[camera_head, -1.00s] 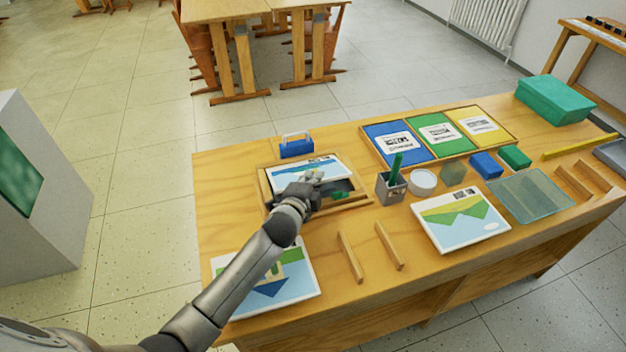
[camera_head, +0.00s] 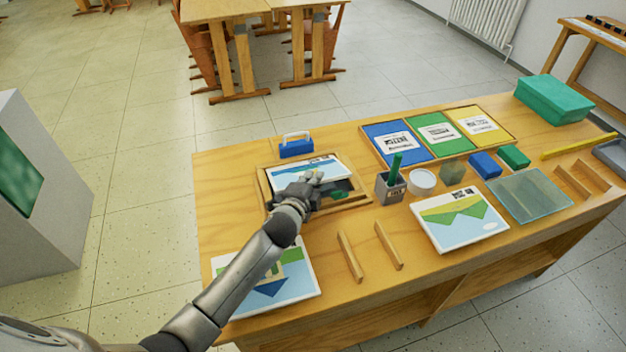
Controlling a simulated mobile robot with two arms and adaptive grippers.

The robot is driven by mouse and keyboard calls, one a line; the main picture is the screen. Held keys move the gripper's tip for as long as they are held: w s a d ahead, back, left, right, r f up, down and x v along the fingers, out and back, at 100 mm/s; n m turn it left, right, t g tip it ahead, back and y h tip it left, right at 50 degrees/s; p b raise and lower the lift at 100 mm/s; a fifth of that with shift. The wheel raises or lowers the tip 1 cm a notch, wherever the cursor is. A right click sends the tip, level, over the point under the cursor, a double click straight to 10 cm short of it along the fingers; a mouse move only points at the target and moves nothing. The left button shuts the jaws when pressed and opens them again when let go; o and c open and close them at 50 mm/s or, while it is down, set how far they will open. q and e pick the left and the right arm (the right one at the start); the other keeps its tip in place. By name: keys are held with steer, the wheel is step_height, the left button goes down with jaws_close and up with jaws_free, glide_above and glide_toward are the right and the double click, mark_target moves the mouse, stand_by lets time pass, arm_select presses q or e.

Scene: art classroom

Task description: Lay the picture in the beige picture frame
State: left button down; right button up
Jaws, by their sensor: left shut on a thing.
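The beige picture frame (camera_head: 358,204) lies on the wooden table, left of its middle. A picture (camera_head: 300,174) with a blue and white face is over the frame's opening, covering its far part. My left gripper (camera_head: 318,178) is shut on the picture's near edge. The dark inside of the frame shows on the near right side, with a small green patch. I cannot tell whether the picture touches the frame's bottom. My gripper and forearm hide the frame's near left part. My right gripper is out of view.
Two wooden strips (camera_head: 350,256) and a landscape picture (camera_head: 460,222) lie nearer the front. Another picture (camera_head: 300,290) lies under my forearm. A three-colour tray (camera_head: 513,136) is at the back.

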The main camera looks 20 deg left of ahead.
arm_select(q)
steer(key=c, duration=1.5)
jaws_free()
steer(key=v, duration=1.2)
